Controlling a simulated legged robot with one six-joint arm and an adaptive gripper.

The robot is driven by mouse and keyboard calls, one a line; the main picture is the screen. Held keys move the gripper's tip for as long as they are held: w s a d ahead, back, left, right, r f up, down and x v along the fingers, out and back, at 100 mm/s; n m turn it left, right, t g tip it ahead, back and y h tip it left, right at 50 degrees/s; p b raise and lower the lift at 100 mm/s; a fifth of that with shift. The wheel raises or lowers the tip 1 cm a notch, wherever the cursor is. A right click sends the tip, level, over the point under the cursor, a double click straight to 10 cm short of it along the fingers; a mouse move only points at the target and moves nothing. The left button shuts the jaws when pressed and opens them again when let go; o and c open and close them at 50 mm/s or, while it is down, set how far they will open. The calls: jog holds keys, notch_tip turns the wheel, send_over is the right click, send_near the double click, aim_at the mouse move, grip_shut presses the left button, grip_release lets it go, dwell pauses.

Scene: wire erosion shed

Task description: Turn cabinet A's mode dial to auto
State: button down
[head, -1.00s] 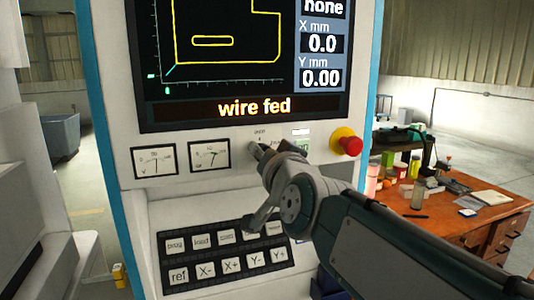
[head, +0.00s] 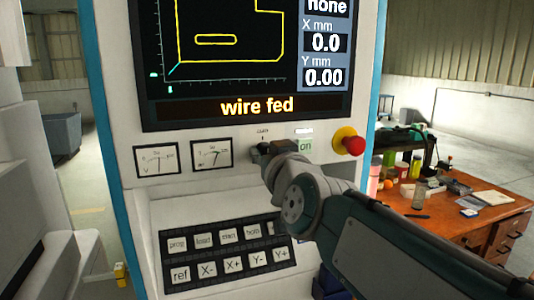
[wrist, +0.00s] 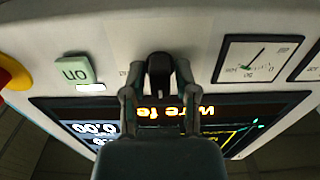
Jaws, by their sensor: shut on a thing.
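The mode dial (wrist: 160,72) is a black knob on the pale panel of the control cabinet (head: 120,60). In the wrist view, upside down, it sits between the two fingers of my gripper (wrist: 159,92), which is shut on it. In the head view my gripper (head: 268,152) is at the panel under the screen and covers most of the dial. A small printed label (head: 262,131) shows above it, too small to read surely. I cannot read a cabinet letter.
The green "on" button (head: 304,146) and red emergency knob (head: 348,141) lie to the right. Two gauges (head: 211,155) lie to the left. The screen (head: 230,50) reads "wire fed". A keypad (head: 228,250) is below, and a cluttered wooden desk (head: 470,228) stands at right.

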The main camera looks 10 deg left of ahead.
jog(key=shift+w+f, duration=0.1)
jog(key=shift+f, duration=0.3)
jog(key=c, duration=0.6)
grip_release()
jog(key=shift+w+a+r, duration=0.1)
jog(key=shift+a, duration=0.1)
jog(key=shift+r, duration=0.1)
jog(key=shift+s+d, duration=0.15)
jog(key=shift+s, duration=0.05)
jog(key=shift+v, duration=3.45)
jog(key=shift+s, duration=0.1)
